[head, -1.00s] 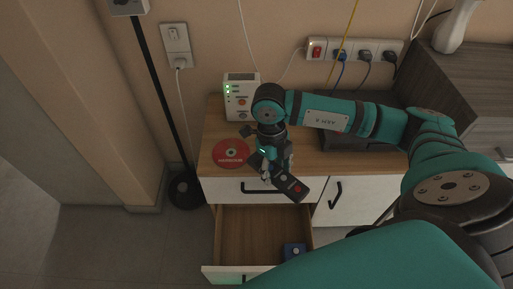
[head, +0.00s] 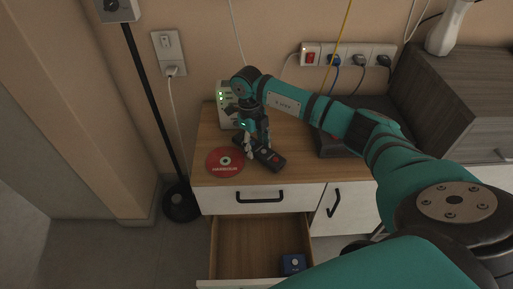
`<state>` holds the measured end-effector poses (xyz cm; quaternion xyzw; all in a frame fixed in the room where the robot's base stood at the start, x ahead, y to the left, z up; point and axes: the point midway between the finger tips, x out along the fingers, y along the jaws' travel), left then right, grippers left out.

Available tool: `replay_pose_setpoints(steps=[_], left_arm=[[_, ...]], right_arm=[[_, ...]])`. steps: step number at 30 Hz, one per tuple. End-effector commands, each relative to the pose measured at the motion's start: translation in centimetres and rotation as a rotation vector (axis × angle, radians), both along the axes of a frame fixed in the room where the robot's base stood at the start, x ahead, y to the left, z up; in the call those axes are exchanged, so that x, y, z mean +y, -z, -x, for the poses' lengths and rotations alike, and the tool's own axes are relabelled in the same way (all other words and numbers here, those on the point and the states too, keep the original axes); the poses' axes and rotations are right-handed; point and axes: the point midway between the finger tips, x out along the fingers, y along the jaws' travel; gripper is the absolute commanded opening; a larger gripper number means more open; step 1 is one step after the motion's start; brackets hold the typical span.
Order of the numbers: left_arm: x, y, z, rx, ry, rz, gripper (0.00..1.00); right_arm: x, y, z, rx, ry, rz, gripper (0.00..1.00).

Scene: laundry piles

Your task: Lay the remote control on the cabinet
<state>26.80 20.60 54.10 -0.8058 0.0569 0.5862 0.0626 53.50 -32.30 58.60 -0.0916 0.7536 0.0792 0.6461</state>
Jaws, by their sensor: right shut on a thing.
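The remote control (head: 269,158) is a dark, slim bar with a red button. It shows over the wooden top of the cabinet (head: 298,170), between a red disc and a dark box. My right gripper (head: 258,149) is shut on the remote from above and hides part of it. I cannot tell whether the remote touches the top. The cabinet has white fronts with black handles, and one lower drawer (head: 235,245) is open. My left gripper is not in view.
A red disc (head: 226,170) lies on the cabinet left of the remote. A white device with green lights (head: 226,97) stands behind. A dark box (head: 333,147) is to the right. A blue object (head: 293,264) lies in the drawer. A black pole (head: 153,105) stands left.

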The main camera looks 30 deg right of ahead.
Motion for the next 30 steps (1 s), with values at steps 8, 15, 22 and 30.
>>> replay_pose_setpoints(steps=[8, 15, 22, 30], left_arm=[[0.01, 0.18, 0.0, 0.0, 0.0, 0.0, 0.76], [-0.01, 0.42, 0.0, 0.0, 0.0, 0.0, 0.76], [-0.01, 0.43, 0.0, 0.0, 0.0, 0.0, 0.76], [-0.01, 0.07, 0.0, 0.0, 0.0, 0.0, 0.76]], right_arm=[[0.0, 0.54, -0.05, -0.002, 0.0, 0.0, 0.06], [0.0, 1.06, -0.02, -0.001, 0.0, 0.0, 0.54], [-0.02, 1.09, 0.0, 0.0, 0.001, 0.001, 0.72], [-0.01, 0.49, -0.02, -0.001, 0.0, 0.001, 0.72]])
